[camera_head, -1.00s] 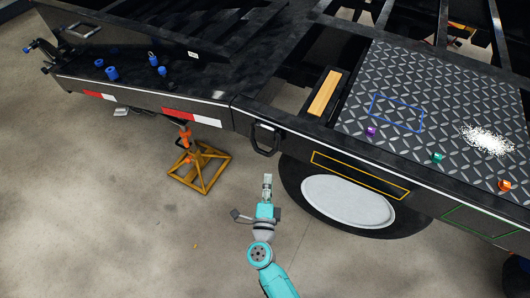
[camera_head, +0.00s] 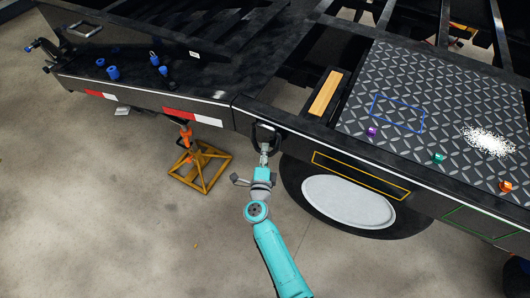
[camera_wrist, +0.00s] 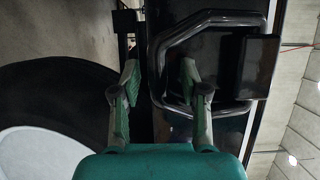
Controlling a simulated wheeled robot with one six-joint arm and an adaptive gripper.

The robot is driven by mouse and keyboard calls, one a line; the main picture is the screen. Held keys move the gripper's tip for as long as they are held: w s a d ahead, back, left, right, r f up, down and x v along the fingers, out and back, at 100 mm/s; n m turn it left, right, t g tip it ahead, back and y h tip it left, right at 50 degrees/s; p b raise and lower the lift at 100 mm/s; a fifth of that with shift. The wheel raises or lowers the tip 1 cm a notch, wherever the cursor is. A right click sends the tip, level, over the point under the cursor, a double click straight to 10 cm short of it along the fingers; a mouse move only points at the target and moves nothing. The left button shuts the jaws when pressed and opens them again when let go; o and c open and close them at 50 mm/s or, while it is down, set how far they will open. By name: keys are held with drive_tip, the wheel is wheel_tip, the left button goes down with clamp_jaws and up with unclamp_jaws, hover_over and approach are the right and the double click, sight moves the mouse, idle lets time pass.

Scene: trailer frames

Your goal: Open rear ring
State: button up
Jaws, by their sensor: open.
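A black ring (camera_head: 254,136) hangs on the side of the trailer frame, left of the wheel. In the wrist view the ring (camera_wrist: 205,17) fills the upper middle and right, in front of a dark plate. My gripper (camera_head: 264,149) is at the ring's lower part in the head view. In the wrist view my gripper (camera_wrist: 159,75) is open, with the ring's left bar in line with the gap between its green fingers. I cannot tell whether the fingers touch the ring. A second ring (camera_head: 84,29) shows on the frame at the far left.
The wheel (camera_head: 350,201) is close to the right of my gripper. An orange jack stand (camera_head: 200,166) is to the left. A diamond-plate deck (camera_head: 420,90) carries small coloured cubes. The concrete floor in front is clear.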

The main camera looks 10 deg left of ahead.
drive_tip(key=shift+w, duration=0.2)
clamp_jaws()
drive_tip(key=shift+s, duration=0.1)
